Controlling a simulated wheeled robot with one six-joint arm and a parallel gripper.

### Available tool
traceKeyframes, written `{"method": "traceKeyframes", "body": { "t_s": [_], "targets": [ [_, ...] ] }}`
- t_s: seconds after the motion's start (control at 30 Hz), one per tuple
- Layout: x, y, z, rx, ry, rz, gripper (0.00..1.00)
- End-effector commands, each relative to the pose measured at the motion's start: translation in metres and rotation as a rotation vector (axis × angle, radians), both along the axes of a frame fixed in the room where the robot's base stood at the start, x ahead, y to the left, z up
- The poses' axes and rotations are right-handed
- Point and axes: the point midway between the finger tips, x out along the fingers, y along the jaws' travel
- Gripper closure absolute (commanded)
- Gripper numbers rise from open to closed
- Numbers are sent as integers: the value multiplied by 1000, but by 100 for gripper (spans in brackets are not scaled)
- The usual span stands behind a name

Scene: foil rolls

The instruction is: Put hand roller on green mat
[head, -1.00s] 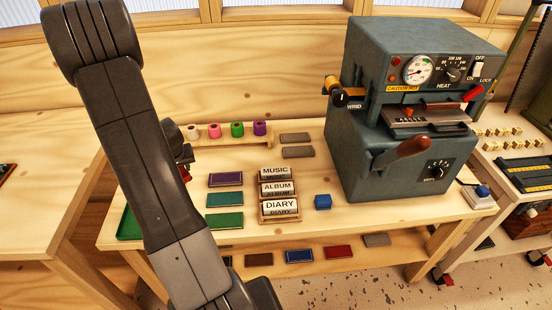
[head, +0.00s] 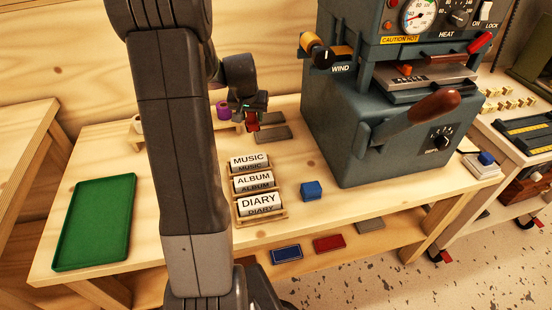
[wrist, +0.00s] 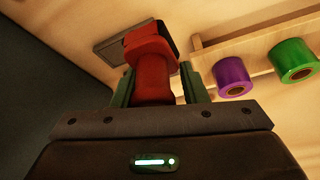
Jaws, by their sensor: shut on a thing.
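The hand roller (wrist: 152,78), with a red body and a darker part at its far end, is clamped between the greenish fingers of my gripper (wrist: 157,90) in the wrist view. In the head view my gripper (head: 250,106) is at the back of the bench with the red of the roller (head: 253,125) showing below it, by the grey plates. The green mat (head: 95,222), flat with a raised rim, lies empty at the bench's left end, well to the left of my gripper. I cannot tell whether the roller touches anything below.
A large grey heat press (head: 375,130) with a red-brown handle stands right of my gripper. Foil rolls, including a purple roll (wrist: 232,76) and a green roll (wrist: 293,61), are on a wooden rack. Label blocks (head: 257,183) and a blue block (head: 311,191) lie forward. My arm hides the middle bench.

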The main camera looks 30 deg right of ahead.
Motion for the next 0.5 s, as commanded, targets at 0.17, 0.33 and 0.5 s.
{"method": "traceKeyframes", "body": {
  "t_s": [0.17, 0.33, 0.5],
  "targets": [
    [-8, -14, -14, 3, 1, -33, 91],
    [-8, -14, -46, 4, 1, -32, 91],
    [-7, -14, -62, 3, 0, -32, 91]
  ]
}}
